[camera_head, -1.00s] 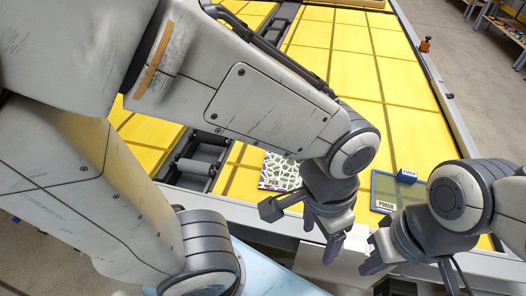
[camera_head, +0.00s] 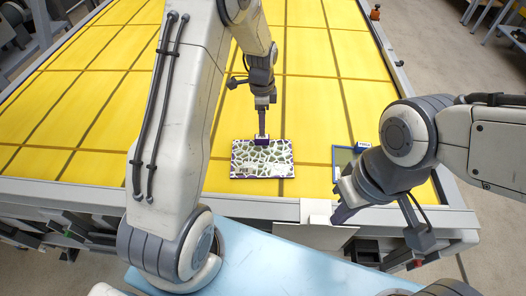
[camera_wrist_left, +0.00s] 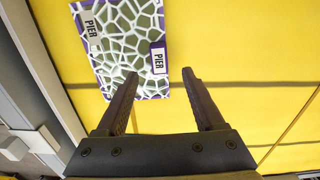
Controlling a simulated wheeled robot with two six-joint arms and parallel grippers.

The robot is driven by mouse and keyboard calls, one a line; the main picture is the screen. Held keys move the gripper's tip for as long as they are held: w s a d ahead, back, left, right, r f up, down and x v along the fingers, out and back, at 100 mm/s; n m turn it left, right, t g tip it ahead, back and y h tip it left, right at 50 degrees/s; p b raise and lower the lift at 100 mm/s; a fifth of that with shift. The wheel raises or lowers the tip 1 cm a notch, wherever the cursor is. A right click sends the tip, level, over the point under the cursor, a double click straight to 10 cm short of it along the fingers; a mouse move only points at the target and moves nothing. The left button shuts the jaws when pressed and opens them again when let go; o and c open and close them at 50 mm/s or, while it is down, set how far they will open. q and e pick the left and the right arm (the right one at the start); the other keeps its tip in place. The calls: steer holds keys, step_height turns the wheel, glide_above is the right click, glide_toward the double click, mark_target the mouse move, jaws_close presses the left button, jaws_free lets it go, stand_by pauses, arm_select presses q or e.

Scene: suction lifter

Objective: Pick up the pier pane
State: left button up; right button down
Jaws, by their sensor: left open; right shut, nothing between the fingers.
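The pier pane (camera_head: 247,165) lies on the yellow table near its front edge, with a white web pattern over green and purple edges. It also shows in the left wrist view (camera_wrist_left: 128,42), with one "PIER" label on its face and another on a raised purple tab (camera_wrist_left: 158,60). My left gripper (camera_head: 263,133) is above the tab at the pane's far edge. In the left wrist view it (camera_wrist_left: 160,74) is open, its fingertips either side of the tab's near end in the picture. Whether they touch is unclear. My right gripper (camera_head: 345,205) is shut and empty at the front edge.
A second pane with a blue edge (camera_head: 344,158) lies to the right, partly hidden by my right arm. The yellow table (camera_head: 312,92) is clear beyond the panes. A grey frame rail (camera_head: 100,190) borders its front. A light blue surface (camera_head: 285,262) lies nearer me.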

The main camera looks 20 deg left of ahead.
mark_target(262, 155)
arm_select(q)
step_height(262, 155, down, 3)
steer(key=shift+r+p, duration=0.15)
steer(key=shift+p, duration=0.2)
steer(key=shift+f+p, duration=0.2)
steer(key=shift+p, duration=0.1)
step_height(262, 155, down, 4)
steer(key=shift+p, duration=1.2)
steer(key=shift+f, duration=0.4)
steer(key=shift+c, duration=0.3)
jaws_close()
